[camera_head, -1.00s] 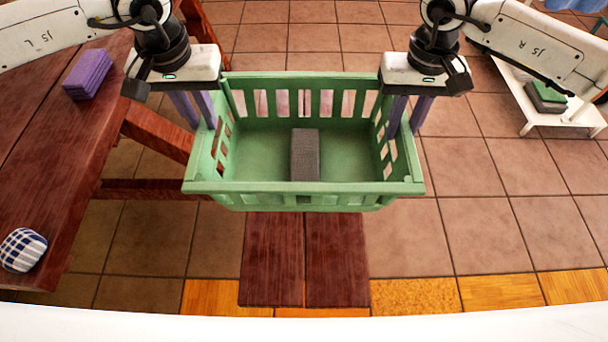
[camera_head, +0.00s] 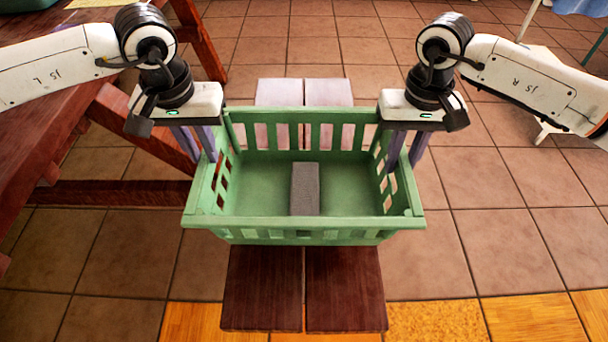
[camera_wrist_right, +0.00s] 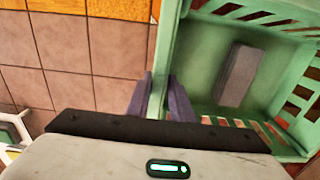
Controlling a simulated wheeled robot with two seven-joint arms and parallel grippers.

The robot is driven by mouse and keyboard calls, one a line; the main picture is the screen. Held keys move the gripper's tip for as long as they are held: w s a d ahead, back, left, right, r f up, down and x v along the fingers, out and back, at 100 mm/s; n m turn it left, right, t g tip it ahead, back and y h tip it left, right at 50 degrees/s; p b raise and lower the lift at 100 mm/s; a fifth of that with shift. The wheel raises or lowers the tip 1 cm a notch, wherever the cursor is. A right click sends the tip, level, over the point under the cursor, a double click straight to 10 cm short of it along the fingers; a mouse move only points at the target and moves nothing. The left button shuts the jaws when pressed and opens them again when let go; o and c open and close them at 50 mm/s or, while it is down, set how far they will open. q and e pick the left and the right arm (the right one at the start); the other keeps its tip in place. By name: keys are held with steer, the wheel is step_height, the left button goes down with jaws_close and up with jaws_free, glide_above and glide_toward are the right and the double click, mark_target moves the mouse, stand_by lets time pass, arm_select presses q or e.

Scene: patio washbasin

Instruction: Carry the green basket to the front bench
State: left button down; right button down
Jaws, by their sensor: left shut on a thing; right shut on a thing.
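The green basket (camera_head: 302,224) hangs level between my two grippers in the head view, with a grey block (camera_head: 305,188) lying on its floor. My left gripper (camera_head: 200,150) is shut on the basket's left side wall. My right gripper (camera_head: 405,150) is shut on its right side wall. In the right wrist view, the purple fingers of my right gripper (camera_wrist_right: 160,98) straddle the basket's green rim (camera_wrist_right: 160,55), and the grey block (camera_wrist_right: 237,75) shows inside. A dark red slatted wooden bench (camera_head: 265,290) is under the basket and shows in front of and behind it.
A dark red wooden table (camera_head: 40,140) with slanted legs stands at the left. A white low stand (camera_head: 545,130) is partly hidden behind my right arm. Brown floor tiles (camera_head: 450,240) are clear at the right, with an orange strip along the front.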

mark_target(209, 169)
arm_select(q)
steer(key=shift+f, duration=0.3)
arm_select(e)
steer(key=shift+d+f, duration=0.15)
steer(key=shift+f, duration=0.3)
arm_select(q)
steer(key=shift+f+b, duration=0.25)
steer(key=shift+b, duration=0.05)
arm_select(e)
steer(key=shift+f, duration=0.2)
